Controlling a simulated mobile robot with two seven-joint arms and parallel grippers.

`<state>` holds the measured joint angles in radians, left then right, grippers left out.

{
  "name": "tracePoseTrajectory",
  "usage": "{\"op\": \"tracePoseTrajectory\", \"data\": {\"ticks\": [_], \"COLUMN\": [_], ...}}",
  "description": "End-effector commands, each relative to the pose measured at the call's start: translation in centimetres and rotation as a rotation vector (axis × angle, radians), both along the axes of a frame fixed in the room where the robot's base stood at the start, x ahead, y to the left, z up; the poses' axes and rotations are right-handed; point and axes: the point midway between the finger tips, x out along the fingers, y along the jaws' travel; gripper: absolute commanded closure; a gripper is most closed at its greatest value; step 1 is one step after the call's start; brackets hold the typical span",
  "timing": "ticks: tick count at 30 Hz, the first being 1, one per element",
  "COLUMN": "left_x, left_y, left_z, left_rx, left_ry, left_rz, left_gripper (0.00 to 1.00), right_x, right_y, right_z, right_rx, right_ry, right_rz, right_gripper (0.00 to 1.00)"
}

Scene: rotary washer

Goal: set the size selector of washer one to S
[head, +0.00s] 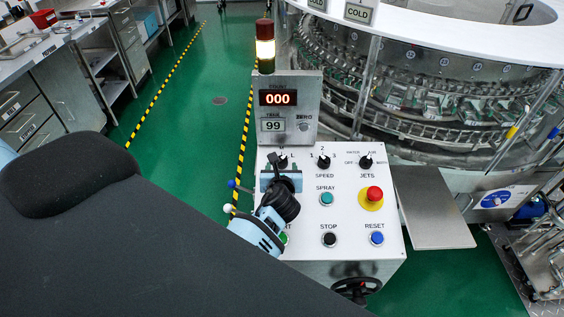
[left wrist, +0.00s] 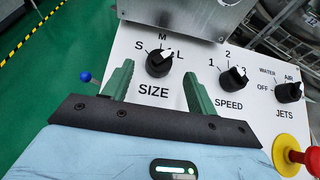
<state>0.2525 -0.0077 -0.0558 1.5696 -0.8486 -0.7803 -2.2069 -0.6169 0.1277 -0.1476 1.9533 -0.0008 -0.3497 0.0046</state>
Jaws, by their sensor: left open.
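The size selector is a black knob (left wrist: 158,64) with a white pointer mark, on the white panel (left wrist: 125,45) in the left wrist view. Its labels are S at left, M above and L at right. The white mark points up and right, toward the L side. My left gripper (left wrist: 157,71) is open, with one green finger on each side of the knob and a visible gap to both. In the head view, my left gripper (head: 283,166) mostly hides the selector at the panel's upper left. My right gripper is not in view.
The speed knob (head: 323,162) and jets knob (head: 365,162) stand right of the selector. Below are the spray button (head: 326,199), red emergency button (head: 374,194), stop button (head: 329,239) and reset button (head: 377,238). A counter box (head: 290,120) rises behind the panel.

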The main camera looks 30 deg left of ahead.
Motion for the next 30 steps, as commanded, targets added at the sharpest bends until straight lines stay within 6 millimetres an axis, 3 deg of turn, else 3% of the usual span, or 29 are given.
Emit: {"op": "tracePoseTrajectory", "data": {"ticks": [9, 21, 30], "left_x": [3.2, 3.7, 3.7], "left_y": [2.0, 2.3, 2.3], "left_z": [-1.9, -1.9, -1.9], "left_rx": [0.0, -0.002, -0.001], "left_ry": [0.003, -0.001, 0.0], "left_rz": [0.001, 0.001, 0.0], "left_gripper": [0.42, 0.43, 0.83], "right_x": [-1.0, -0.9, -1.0], "right_y": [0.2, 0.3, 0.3], "right_z": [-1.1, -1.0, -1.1], "right_rx": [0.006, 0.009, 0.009], "right_ry": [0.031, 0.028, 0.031], "right_rz": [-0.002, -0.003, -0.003], "right_gripper": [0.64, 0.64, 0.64]}}
